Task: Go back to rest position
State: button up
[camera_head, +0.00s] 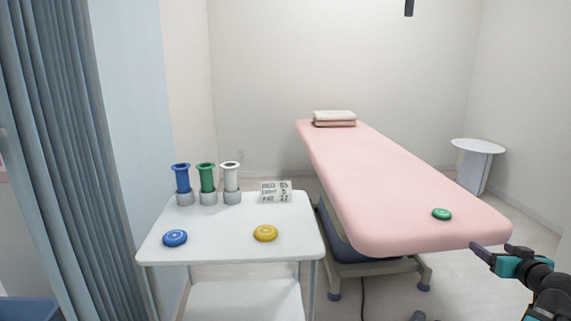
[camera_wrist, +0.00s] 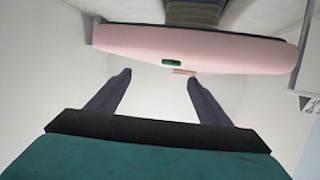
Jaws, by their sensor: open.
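My gripper (camera_head: 487,253) is at the lower right of the head view, beside the near right corner of the pink treatment bed (camera_head: 400,180). In the wrist view my gripper (camera_wrist: 158,80) has its two dark fingers spread wide, with nothing between them. The bed (camera_wrist: 240,50) lies beyond the fingertips there. A green disc (camera_head: 441,214) lies on the bed near its front edge, apart from my gripper. The green disc also shows in the wrist view (camera_wrist: 172,62).
A white trolley (camera_head: 225,258) stands left of the bed. A curtain (camera_head: 60,150) hangs at left. A round white table (camera_head: 478,147) stands at the back right.

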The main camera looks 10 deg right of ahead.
jog(key=w+a+f+g+y+p, duration=0.2)
jog(key=w+a+f+y+p, duration=0.15)
jog(key=a+f, duration=0.4)
jog(key=w+a+f+g+y+p, duration=0.25)
jog(key=a+f+p, duration=0.3)
jog(key=a, duration=0.35)
jog(key=s+a+f+n+g+y+p, duration=0.1)
jog(key=a+f+g+p, duration=0.15)
jog(key=a+f, duration=0.35)
jog(key=s+a+f+g+p, duration=0.1)
jog(key=a+f+p, duration=0.3)
jog(key=a, duration=0.5)
jog(key=s+a+f+n+g+p, duration=0.1)
jog(key=s+a+f+g+p, duration=0.6)
jog(key=s+a, duration=0.6)
jog(key=s+a+f+g+h+p, duration=0.1)
jog(key=s+a+g+p, duration=0.1)
jog(key=s, duration=0.6)
jog(key=s+a+f+n+g+h+p, duration=0.1)
jog(key=s+a+p, duration=0.3)
jog(key=s, duration=0.4)
jog(key=shift+a+f+n+g, duration=0.15)
jog(key=shift+a+n+g, duration=0.15)
jog(key=shift+g, duration=0.3)
